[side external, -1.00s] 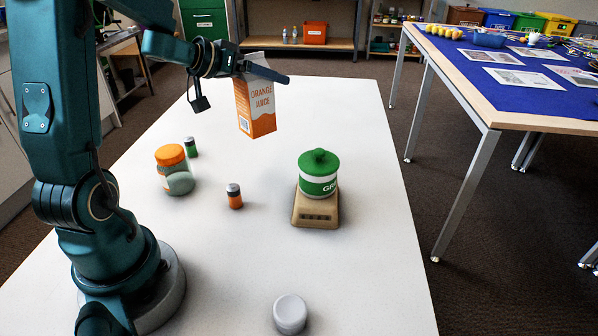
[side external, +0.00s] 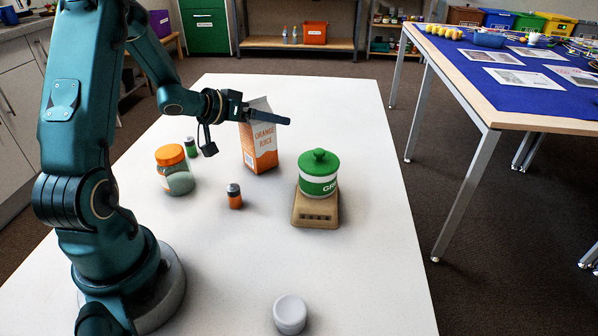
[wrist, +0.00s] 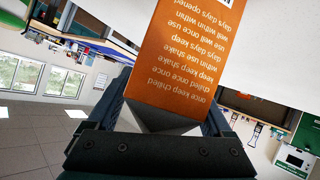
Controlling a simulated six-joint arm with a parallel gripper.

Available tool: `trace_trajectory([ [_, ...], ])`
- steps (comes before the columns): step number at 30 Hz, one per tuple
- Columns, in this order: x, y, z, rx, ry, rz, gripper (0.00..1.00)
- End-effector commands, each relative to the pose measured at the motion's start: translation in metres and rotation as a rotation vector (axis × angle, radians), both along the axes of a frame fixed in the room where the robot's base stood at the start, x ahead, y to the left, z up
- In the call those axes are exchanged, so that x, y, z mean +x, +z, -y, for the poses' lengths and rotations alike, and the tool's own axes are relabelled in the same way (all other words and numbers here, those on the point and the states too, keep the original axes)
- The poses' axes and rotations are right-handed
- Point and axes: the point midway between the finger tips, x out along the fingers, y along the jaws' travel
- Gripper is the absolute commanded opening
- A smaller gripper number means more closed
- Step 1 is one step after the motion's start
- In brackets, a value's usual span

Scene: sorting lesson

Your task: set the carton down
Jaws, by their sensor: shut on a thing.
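The orange and white juice carton (side external: 262,148) is upright at the far part of the white table (side external: 345,120), behind the small jars. Its base appears to be at the table top, but I cannot tell for sure whether it touches. My gripper (side external: 265,115) is shut on the carton near its top. In the wrist view the carton (wrist: 185,60) sits between the two fingers, its printed orange side facing the camera. The fingers hide part of the carton's upper end.
A green-lidded canister (side external: 319,184) stands on a tan scale (side external: 315,210) right of the carton. A white round piece (side external: 290,313) lies in front.

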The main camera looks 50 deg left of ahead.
Motion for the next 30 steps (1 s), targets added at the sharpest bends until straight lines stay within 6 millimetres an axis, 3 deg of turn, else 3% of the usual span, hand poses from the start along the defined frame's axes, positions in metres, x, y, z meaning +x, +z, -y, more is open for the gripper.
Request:
trace_trajectory([
  [9,0.0,-0.002,0.0,-0.001,0.0,-0.001,0.24],
  [10,0.0,-0.002,0.0,0.0,0.0,-0.001,0.92],
  [11,0.0,-0.002,0.0,0.001,0.0,0.0,1.0],
  [20,0.0,0.001,0.0,0.002,-0.001,0.001,1.0],
  [30,-0.04,0.023,-0.002,0.002,0.004,0.002,1.0],
])
